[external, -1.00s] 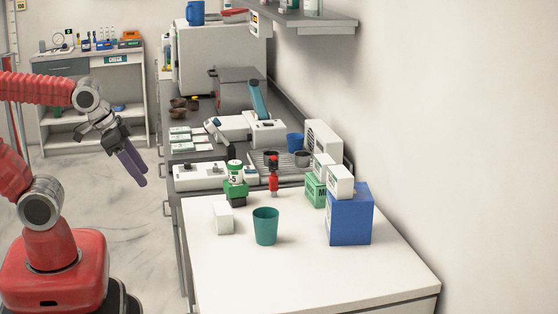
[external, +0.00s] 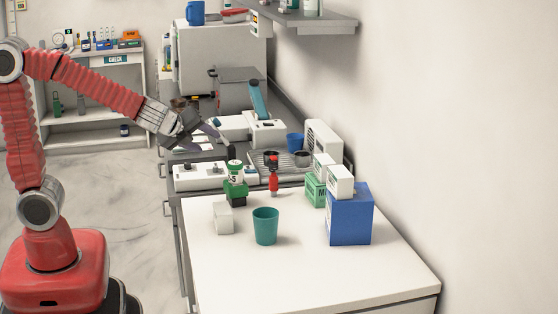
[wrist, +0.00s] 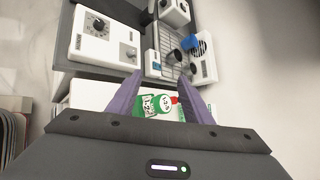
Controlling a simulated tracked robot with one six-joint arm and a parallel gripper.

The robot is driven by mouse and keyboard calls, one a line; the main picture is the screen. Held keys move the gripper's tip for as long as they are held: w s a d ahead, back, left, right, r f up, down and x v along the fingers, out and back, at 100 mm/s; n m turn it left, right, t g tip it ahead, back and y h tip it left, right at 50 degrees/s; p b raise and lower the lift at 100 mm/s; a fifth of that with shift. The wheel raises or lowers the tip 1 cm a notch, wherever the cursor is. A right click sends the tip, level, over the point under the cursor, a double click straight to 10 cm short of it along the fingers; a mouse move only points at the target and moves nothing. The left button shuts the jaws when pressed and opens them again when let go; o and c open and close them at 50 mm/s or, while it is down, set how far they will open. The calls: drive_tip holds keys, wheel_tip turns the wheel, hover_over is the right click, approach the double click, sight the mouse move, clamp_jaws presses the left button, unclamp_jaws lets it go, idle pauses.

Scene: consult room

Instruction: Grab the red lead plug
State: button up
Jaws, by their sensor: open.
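The red lead plug (external: 273,182) stands upright near the back edge of the white counter, with a dark part at its top. In the wrist view a small red part of it (wrist: 175,100) shows beside the right finger, next to a green-and-white container (wrist: 155,103). My gripper (external: 213,138) is open and empty. In the external view it is in the air to the left of the plug and higher in the picture, apart from it. The wrist view shows its two purple fingers (wrist: 159,84) spread apart. The lower part of the plug is hidden in the wrist view.
The green-and-white container (external: 235,174) on a green block stands left of the plug. A white box (external: 223,218) and a teal cup (external: 265,227) stand in front. Green and blue boxes (external: 350,218) stand right. The counter's front (external: 310,285) is clear.

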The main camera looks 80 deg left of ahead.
sight(272, 157)
drive_tip(key=w+m, duration=0.2)
drive_tip(key=w+m+t, duration=0.1)
drive_tip(key=w+m, duration=0.1)
drive_tip(key=w+d+f+m, duration=0.1)
drive_tip(key=w, duration=0.1)
drive_tip(key=shift+w+f+m+t, duration=0.1)
drive_tip(key=shift+w+m+t, duration=0.25)
drive_tip(key=shift+m+t, duration=0.05)
drive_tip(key=w+d+f+m+t+h, duration=0.1)
drive_tip(key=w+d+f+m+t, duration=0.1)
drive_tip(key=w+m, duration=0.4)
drive_tip(key=shift+w+d+f+m, duration=0.2)
drive_tip(key=shift+d+f+m, duration=0.15)
drive_tip(key=shift+d, duration=0.2)
drive_tip(key=shift+x, duration=4.3)
drive_tip(key=shift+f, duration=0.1)
drive_tip(key=x, duration=0.5)
drive_tip(key=shift+d+f, duration=0.15)
drive_tip(key=shift+f, duration=0.1)
drive_tip(key=shift+c, duration=0.3)
